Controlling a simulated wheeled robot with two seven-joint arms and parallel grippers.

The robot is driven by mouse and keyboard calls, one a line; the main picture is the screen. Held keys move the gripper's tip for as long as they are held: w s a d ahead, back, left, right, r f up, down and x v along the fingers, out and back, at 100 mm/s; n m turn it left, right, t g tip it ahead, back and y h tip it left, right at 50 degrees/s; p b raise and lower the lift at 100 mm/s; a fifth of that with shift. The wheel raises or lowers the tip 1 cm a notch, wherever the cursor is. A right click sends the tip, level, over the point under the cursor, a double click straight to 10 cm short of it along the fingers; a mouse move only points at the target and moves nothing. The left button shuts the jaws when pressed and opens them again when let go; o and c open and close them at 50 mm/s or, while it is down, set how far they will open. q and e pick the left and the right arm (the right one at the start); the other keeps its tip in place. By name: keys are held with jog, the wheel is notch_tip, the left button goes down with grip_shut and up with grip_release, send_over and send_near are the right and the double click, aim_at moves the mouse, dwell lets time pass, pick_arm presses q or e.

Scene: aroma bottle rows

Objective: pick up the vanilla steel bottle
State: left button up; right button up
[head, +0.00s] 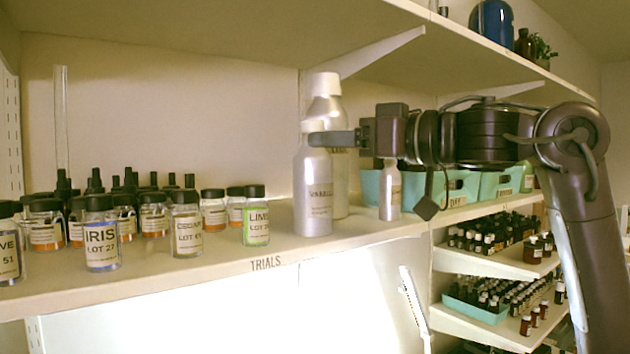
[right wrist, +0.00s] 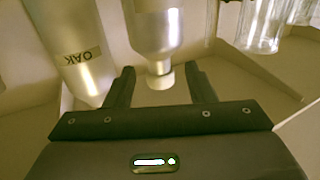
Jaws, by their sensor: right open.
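The vanilla steel bottle (head: 313,195) stands upright at the front of the shelf, with its small label facing me. My right gripper (head: 322,138) reaches in from the right at the height of its neck. In the right wrist view, the open fingers (right wrist: 160,85) are on either side of the neck and cap of this bottle (right wrist: 155,30), with gaps visible. A taller steel bottle (head: 325,84) with a white cap stands close behind; in the wrist view a steel bottle labelled OAK (right wrist: 75,50) is beside the fingers. My left gripper is not in view.
A smaller steel bottle (head: 389,190) stands to the right, below my right wrist. A LIME jar (head: 256,218) and several other labelled jars fill the shelf (head: 215,275) to the left. Teal bins (head: 455,188) stand on the right, and another shelf is overhead.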

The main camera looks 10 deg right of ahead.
jog(key=p+x, duration=0.1)
jog(key=x, duration=0.2)
jog(key=shift+w+r+p, duration=0.2)
jog(key=shift+p, duration=0.1)
jog(key=shift+x, duration=0.95)
jog(key=shift+s+f, duration=0.2)
jog(key=shift+s+d, duration=0.1)
jog(key=shift+d, duration=0.15)
jog(key=c, duration=0.4)
jog(key=shift+a, duration=0.1)
jog(key=c, duration=0.7)
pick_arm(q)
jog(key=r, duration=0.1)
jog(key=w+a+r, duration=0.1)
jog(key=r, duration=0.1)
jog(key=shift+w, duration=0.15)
